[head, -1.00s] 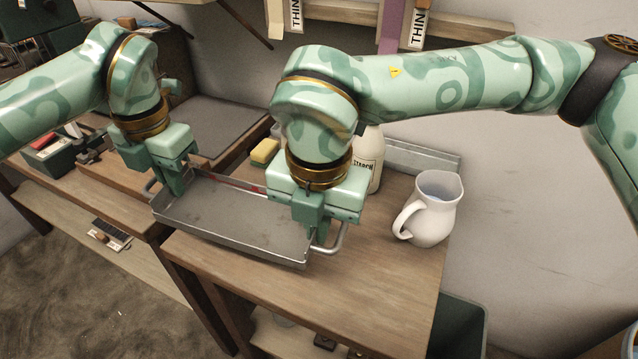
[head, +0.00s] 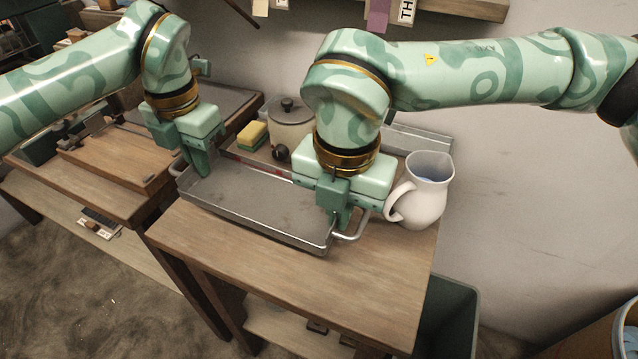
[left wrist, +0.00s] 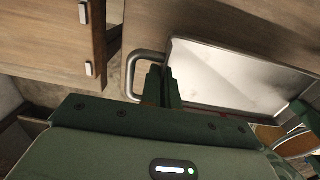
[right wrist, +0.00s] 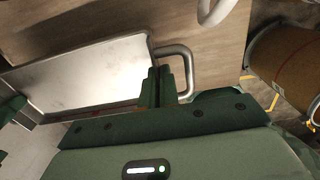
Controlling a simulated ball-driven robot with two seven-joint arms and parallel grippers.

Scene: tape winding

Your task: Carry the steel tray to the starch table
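The steel tray (head: 255,203) is a shallow grey rectangle with a handle at each end. It lies over the near-left part of the wooden starch table (head: 300,275); I cannot tell whether it touches the top. My left gripper (head: 203,170) is closed at the tray's left end, beside its handle (left wrist: 133,72). My right gripper (head: 340,222) is closed at the right end, beside the other handle (right wrist: 188,70). The tray interior looks empty. The exact contact of the fingers is partly hidden in both wrist views.
A white pitcher (head: 420,195) stands right of my right gripper. A lidded pot (head: 291,125) and a yellow-green sponge (head: 252,135) are behind the tray. Another wooden bench (head: 110,165) adjoins at the left. Bare tabletop lies in front of the tray.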

